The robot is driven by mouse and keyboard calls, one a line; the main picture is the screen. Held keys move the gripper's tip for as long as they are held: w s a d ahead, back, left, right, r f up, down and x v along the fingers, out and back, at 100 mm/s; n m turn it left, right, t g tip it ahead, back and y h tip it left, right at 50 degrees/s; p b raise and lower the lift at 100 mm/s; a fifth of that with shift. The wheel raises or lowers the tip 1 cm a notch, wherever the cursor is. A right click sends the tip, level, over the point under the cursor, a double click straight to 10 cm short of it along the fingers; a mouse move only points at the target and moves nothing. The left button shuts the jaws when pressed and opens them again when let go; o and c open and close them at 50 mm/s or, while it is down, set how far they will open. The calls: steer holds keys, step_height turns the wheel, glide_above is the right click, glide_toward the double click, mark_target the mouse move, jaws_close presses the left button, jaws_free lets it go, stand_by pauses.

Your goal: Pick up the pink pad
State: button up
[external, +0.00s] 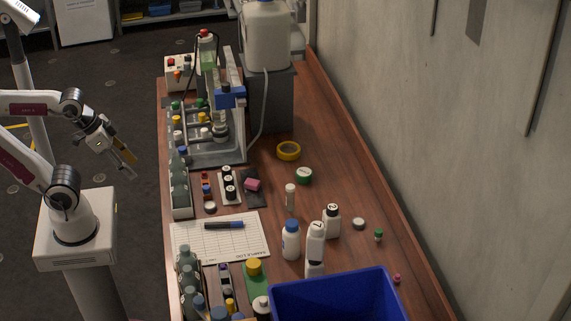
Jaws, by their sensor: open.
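A small pink pad (252,184) lies on a dark grey mat (254,200) in the middle of the wooden bench. A white holder with several dark-capped vials stands close on its left. My gripper (130,166) is at the left of the external view, beyond the bench's left edge and over the floor. It is open and empty, well apart from the pad. The fingertips are small here and partly hard to make out.
A rack of bottles (180,190) lines the bench's left edge. A log sheet (195,246) with a marker lies in front. A blue bin (340,287), white bottles (291,240) and yellow tape (288,150) surround it. Bench right of the pad has some free room.

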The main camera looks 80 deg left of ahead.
steer(key=w+a+r+m+t+y, duration=0.1)
steer(key=w+a+r+m+y, duration=0.1)
steer(key=w+a+m, duration=0.45)
steer(key=w+a+r+m+t+y, duration=0.15)
steer(key=w+a, duration=0.25)
steer(key=w, duration=0.5)
steer(key=m+t+h, duration=0.3)
steer(key=m+h, duration=0.8)
steer(key=m, duration=2.3)
glide_above(252, 184)
steer(key=s+a, duration=0.3)
step_height(252, 184, down, 19)
steer(key=shift+s+a, duration=0.15)
steer(key=shift+f, duration=0.2)
steer(key=shift+f, duration=2.8)
steer(key=shift+f, duration=0.1)
